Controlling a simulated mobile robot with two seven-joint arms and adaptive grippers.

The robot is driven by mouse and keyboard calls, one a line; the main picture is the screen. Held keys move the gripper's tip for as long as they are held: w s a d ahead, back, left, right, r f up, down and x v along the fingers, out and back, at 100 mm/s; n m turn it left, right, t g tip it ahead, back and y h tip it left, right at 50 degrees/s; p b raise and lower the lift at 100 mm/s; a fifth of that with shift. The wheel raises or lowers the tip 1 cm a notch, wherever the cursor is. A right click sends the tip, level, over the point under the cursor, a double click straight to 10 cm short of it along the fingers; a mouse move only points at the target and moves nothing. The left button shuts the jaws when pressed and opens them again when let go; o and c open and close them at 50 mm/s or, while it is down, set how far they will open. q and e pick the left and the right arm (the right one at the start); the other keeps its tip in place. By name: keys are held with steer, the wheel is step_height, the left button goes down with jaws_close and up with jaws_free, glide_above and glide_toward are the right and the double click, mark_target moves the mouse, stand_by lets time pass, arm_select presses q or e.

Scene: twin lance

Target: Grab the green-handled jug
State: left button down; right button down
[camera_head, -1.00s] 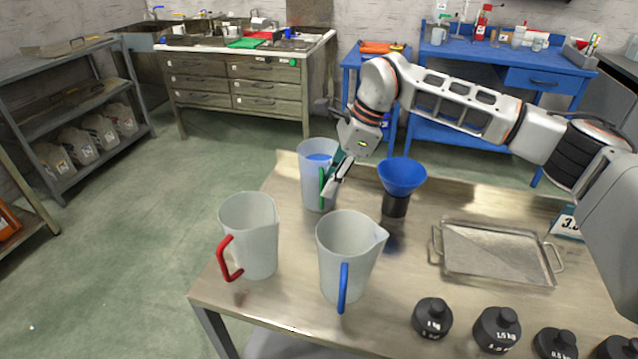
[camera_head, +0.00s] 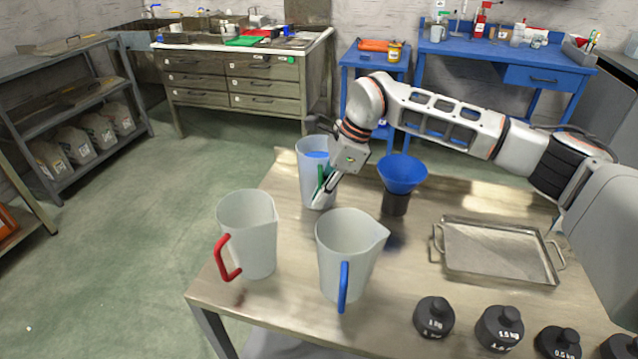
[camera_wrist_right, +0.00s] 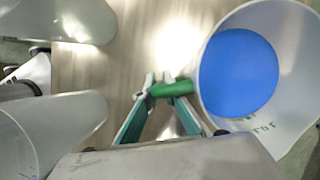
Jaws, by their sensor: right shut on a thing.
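The green-handled jug (camera_head: 311,172) stands upright at the far left part of the table, with blue contents inside. It also shows in the right wrist view (camera_wrist_right: 291,70), where its blue contents are seen from above. My right gripper (camera_head: 321,195) is at the jug's green handle (camera_head: 321,176), on the side facing the table's right. In the right wrist view the gripper's fingertips (camera_wrist_right: 160,84) are closed around the green handle (camera_wrist_right: 172,89). The jug's base appears to rest on the table. My left gripper is not in view.
A red-handled jug (camera_head: 250,235) and a blue-handled jug (camera_head: 346,250) stand nearer the front. A blue funnel on a dark stand (camera_head: 402,173) is just right of my gripper. A metal tray (camera_head: 497,252) and several black weights (camera_head: 434,316) occupy the right side.

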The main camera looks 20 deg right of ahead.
steer(key=shift+w+r, duration=0.1)
steer(key=shift+r, duration=0.2)
